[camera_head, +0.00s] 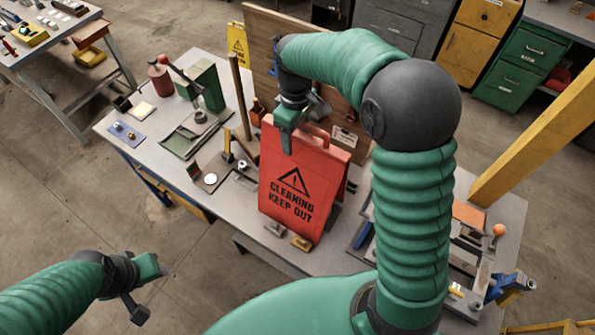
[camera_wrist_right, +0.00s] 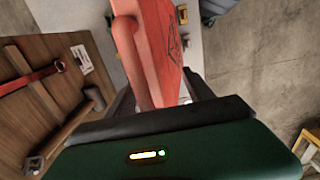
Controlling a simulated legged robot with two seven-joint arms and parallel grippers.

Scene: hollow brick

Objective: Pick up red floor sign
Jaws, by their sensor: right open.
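The red floor sign (camera_head: 292,190), marked "CLEANING KEEP OUT", stands upright on the workbench, with a handle loop (camera_head: 318,138) at its top. My right gripper (camera_head: 300,127) is open at the sign's top edge, one finger in front of the panel. In the right wrist view, the sign (camera_wrist_right: 160,45) and its rounded red handle (camera_wrist_right: 130,60) reach down between the spread fingers; whether they touch is unclear. My left gripper (camera_head: 146,288) is open and empty, off the bench at lower left.
A wooden board (camera_head: 265,50) stands behind the sign. The workbench (camera_head: 125,100) holds a red canister (camera_head: 160,79), a green box (camera_head: 203,85) and small tools left of the sign. A yellow floor sign (camera_head: 238,45) stands behind the bench. A yellow beam (camera_head: 535,110) slants at right.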

